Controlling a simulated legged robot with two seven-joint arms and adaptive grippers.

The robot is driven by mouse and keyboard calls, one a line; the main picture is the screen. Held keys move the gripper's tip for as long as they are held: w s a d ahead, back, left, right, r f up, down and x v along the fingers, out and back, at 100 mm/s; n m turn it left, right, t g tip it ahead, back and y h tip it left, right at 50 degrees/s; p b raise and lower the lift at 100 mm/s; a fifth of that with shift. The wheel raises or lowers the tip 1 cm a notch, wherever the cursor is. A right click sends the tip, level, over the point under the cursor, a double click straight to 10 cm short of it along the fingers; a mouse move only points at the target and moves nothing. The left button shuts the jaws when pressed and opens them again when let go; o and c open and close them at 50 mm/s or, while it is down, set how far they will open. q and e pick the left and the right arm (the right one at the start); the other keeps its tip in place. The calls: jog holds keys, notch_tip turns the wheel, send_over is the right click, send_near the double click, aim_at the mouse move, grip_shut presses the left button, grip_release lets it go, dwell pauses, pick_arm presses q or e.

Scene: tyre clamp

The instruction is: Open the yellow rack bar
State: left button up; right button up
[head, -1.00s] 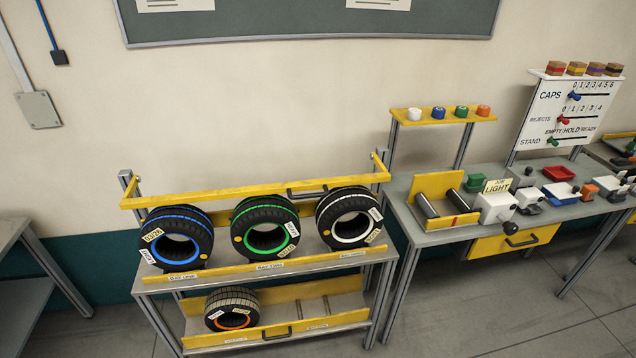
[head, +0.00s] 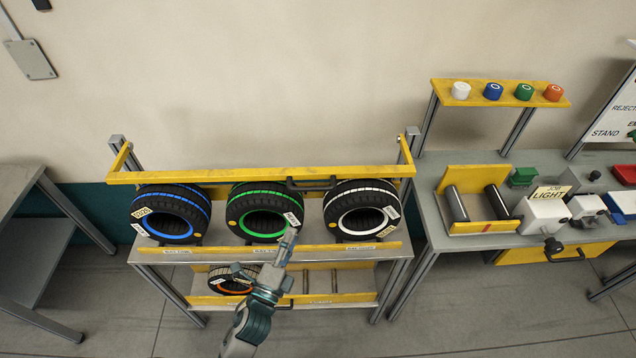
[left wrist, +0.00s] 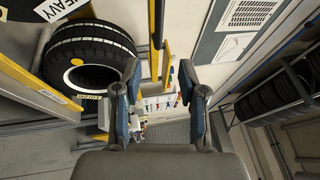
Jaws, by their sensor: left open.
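The yellow rack bar (head: 230,175) runs across the front of the rack's upper shelf, just above the tyres, with a dark handle (head: 318,184) right of its middle. The bar is also upright in the left wrist view (left wrist: 153,62), beyond the fingers. My left gripper (head: 288,243) is below the handle, in front of the green-ringed tyre (head: 264,211). In the left wrist view its two fingers (left wrist: 158,88) are apart with nothing between them. My right gripper is in neither view.
A blue-ringed tyre (head: 171,214) and a white-ringed tyre (head: 361,211) stand on the upper shelf. An orange-ringed tyre (head: 230,281) lies on the lower shelf, partly hidden by my arm. A workbench (head: 440,228) stands to the right, with a yellow cap shelf (head: 500,94) above.

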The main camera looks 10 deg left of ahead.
aim_at(312, 189)
pick_arm(q)
jog(key=p+x, duration=0.2)
jog(key=x, duration=1.3)
jog(key=shift+w+f, duration=0.1)
jog(key=shift+w, duration=0.25)
jog(key=shift+s, duration=0.1)
grip_shut()
